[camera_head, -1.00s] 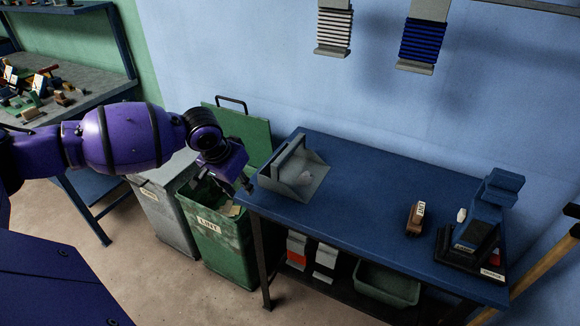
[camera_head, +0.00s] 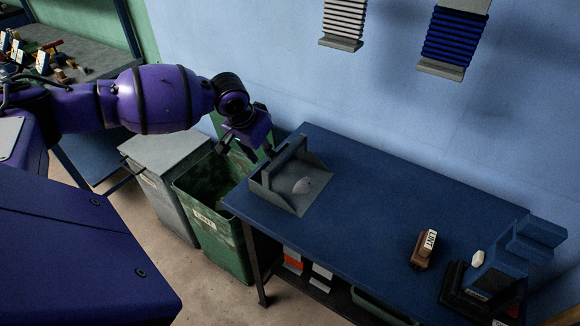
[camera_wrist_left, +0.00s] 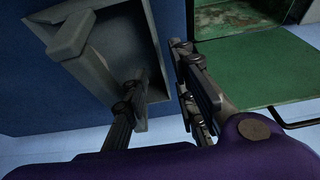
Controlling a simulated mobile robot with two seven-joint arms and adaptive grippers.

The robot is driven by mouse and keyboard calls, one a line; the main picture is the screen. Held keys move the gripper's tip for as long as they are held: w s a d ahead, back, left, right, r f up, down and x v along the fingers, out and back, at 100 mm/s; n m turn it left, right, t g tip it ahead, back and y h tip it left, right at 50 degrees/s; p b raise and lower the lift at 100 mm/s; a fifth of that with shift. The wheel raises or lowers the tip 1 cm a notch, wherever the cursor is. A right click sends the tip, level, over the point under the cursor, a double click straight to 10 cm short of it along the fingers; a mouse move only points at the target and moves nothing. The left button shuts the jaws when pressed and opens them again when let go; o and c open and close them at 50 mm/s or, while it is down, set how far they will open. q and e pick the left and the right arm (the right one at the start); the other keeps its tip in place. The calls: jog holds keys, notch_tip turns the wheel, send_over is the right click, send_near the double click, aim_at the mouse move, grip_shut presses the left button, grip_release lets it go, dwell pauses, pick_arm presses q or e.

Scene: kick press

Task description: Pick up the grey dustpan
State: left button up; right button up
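The grey dustpan (camera_head: 287,194) lies on the left end of the blue table, with a pale grey lump in its pan. In the left wrist view the dustpan (camera_wrist_left: 104,60) is at upper left, with its raised handle bar. My left gripper (camera_head: 248,151) hangs at the dustpan's back left edge. Its fingers are apart. In the left wrist view, one finger of the gripper (camera_wrist_left: 155,72) overlaps the pan and the other is outside it, past the table edge. I cannot tell whether either touches it. My right gripper is not in view.
The blue table (camera_head: 375,215) bears a brown brush (camera_head: 423,250) and a dark blue press (camera_head: 500,268) at its right. A green lint bin (camera_head: 220,230) and a grey bin (camera_head: 165,190) stand left of the table. The table's middle is clear.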

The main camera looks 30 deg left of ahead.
aim_at(275, 181)
pick_arm(q)
jog(key=shift+w+f, duration=0.1)
jog(key=shift+f, duration=0.4)
jog(key=x, duration=0.4)
jog(key=shift+w+f, duration=0.2)
jog(key=shift+w, duration=0.15)
grip_shut()
jog(key=shift+r, duration=0.1)
